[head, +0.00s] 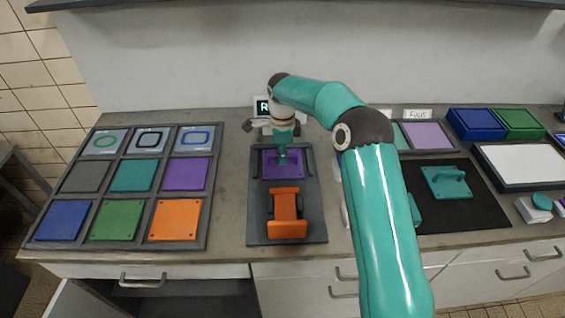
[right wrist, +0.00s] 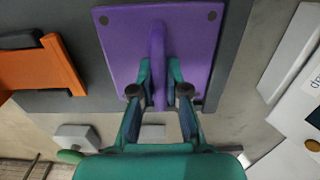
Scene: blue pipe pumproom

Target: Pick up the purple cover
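The purple cover (head: 269,171) is a flat square plate with a raised handle, on the dark grey tray (head: 258,218) in the middle of the counter. In the right wrist view the purple cover (right wrist: 200,40) fills the upper middle, and its handle (right wrist: 157,45) runs between my fingers. My right gripper (head: 283,158) reaches down onto the cover from above. In the right wrist view my right gripper (right wrist: 160,78) has one finger on each side of the handle, closed in against it. The cover looks level and at tray height. My left gripper is not in view.
An orange part (head: 287,213) lies on the same tray, just in front of the cover. A rack of coloured plates (head: 205,215) is at left. At right are a black mat (head: 470,212) with a teal handled cover (head: 447,183), and a lilac tray (head: 427,136).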

